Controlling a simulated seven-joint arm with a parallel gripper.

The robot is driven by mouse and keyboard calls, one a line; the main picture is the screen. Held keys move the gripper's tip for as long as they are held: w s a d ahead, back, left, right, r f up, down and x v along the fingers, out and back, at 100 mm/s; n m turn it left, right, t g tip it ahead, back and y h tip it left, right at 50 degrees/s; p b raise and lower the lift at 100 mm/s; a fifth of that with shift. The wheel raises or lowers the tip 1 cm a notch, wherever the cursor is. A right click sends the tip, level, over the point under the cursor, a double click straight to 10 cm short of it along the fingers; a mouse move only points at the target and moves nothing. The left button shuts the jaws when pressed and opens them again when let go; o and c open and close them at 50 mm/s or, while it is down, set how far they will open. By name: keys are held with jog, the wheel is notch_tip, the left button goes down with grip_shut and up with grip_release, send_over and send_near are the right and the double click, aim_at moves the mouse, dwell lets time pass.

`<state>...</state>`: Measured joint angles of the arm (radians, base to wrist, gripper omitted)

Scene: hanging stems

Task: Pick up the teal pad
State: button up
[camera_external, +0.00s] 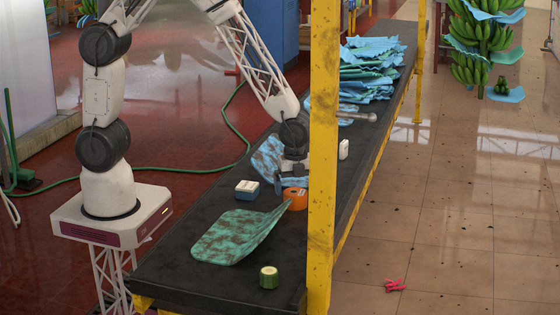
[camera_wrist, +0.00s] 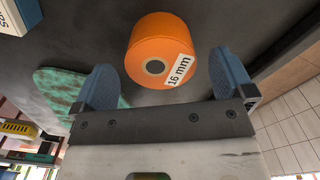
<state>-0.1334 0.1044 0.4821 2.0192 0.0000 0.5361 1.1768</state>
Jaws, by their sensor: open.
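The teal pad (camera_external: 235,236) lies on the dark bench in the external view, mottled with brown, one corner rising toward the orange roll. Part of it shows at the left in the wrist view (camera_wrist: 62,88), partly hidden behind a finger. My gripper (camera_external: 284,180) is over the bench beyond the pad, close to the orange roll. In the wrist view my gripper (camera_wrist: 160,88) has its two blue fingers wide apart, with nothing held between them. The orange roll (camera_wrist: 148,35), labelled "16 mm", shows beyond the gap between the fingers.
The orange roll (camera_external: 297,198) stands beside the pad's raised corner. A blue-and-white box (camera_external: 247,189) and a green cylinder (camera_external: 269,277) are near the pad. A yellow post (camera_external: 322,150) rises at the bench's right edge. Blue sheets (camera_external: 368,70) are piled at the far end.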

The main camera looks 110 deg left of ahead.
aim_at(295, 191)
jog(key=shift+f, duration=1.9)
jog(key=shift+c, duration=0.5)
jog(key=c, duration=0.9)
jog(key=shift+r, duration=0.2)
jog(key=shift+r, duration=4.9)
